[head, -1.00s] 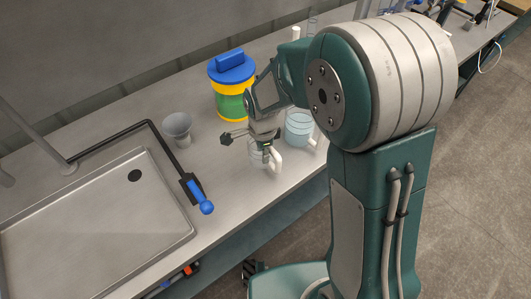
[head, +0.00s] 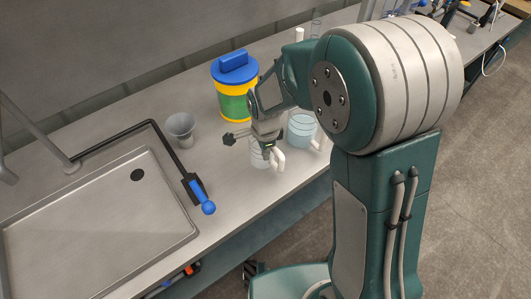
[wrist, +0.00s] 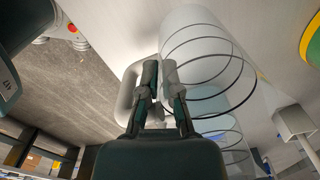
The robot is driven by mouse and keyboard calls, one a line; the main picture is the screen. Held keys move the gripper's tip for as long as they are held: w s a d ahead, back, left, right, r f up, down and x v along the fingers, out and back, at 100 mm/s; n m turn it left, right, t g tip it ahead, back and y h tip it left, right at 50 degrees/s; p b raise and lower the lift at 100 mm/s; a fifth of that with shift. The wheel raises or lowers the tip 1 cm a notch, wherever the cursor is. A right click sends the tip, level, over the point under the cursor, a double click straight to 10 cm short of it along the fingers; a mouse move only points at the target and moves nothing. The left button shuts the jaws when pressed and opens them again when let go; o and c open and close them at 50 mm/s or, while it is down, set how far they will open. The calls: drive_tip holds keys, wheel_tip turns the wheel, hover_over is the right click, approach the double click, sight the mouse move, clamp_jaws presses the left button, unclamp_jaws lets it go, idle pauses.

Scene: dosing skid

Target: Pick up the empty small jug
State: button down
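The small jug (head: 257,158) is clear with dark ring marks and a white handle (head: 279,160). It stands upright on the grey bench near the front edge and looks empty. In the wrist view the jug (wrist: 205,62) fills the middle right, and its pale handle (wrist: 126,95) is at my fingers. My gripper (head: 267,148) comes down over the handle side of the jug. In the wrist view my gripper's fingers (wrist: 160,72) are close together with the pale handle between them. The fingers hide part of the handle.
A larger jug (head: 301,131) with pale blue liquid stands just right. Behind are a yellow-and-green tub (head: 235,100) with a blue lid and a clear cylinder (head: 315,28). A grey cup (head: 181,128), a blue-handled lever (head: 203,196) and a sink tray (head: 95,215) are left.

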wheel_tip(320, 180, up, 3)
drive_tip(key=shift+f, duration=0.2)
drive_tip(key=s+a+r, duration=0.9)
drive_tip(key=s+a, duration=0.1)
drive_tip(key=shift+r, duration=0.35)
